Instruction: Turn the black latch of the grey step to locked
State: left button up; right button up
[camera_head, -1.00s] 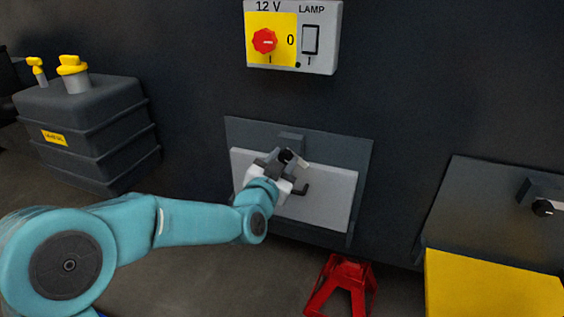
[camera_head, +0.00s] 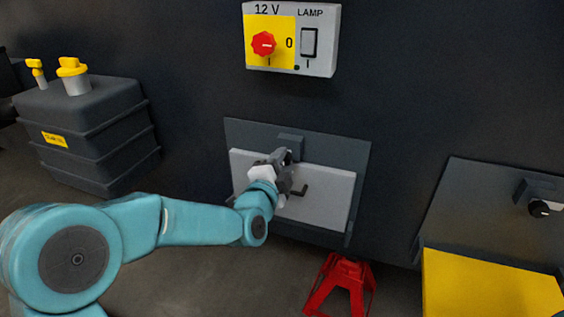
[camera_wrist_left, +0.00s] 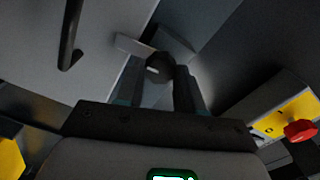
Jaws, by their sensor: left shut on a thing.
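The grey step (camera_head: 325,198) is folded up against a dark plate (camera_head: 345,150) on the wall. Its black latch is at the step's top edge, below a small dark block (camera_head: 291,141). In the head view my left gripper (camera_head: 286,158) covers the latch. In the left wrist view the dark round knob of the latch (camera_wrist_left: 159,67) sits between the fingertips (camera_wrist_left: 160,78), and a light bar (camera_wrist_left: 131,45) sticks out beside it. My left gripper is shut on the latch. My right gripper is not in view.
A black hooked handle (camera_head: 298,191) is on the grey step's face, close to my gripper. A switch box (camera_head: 325,60) with a red knob (camera_head: 264,43) hangs above. A yellow step (camera_head: 490,285) is at the right, a red stand (camera_head: 341,285) below, a dark tank (camera_head: 85,130) left.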

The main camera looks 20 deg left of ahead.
pick_arm(q)
jog(key=shift+m, duration=0.5)
dwell(0.3)
jog(key=o, duration=1)
jog(key=shift+o, duration=0.2)
jog(key=shift+s, duration=0.1)
jog(key=s+b, duration=0.1)
jog(key=s, duration=1.5)
jog(key=shift+a, duration=0.3)
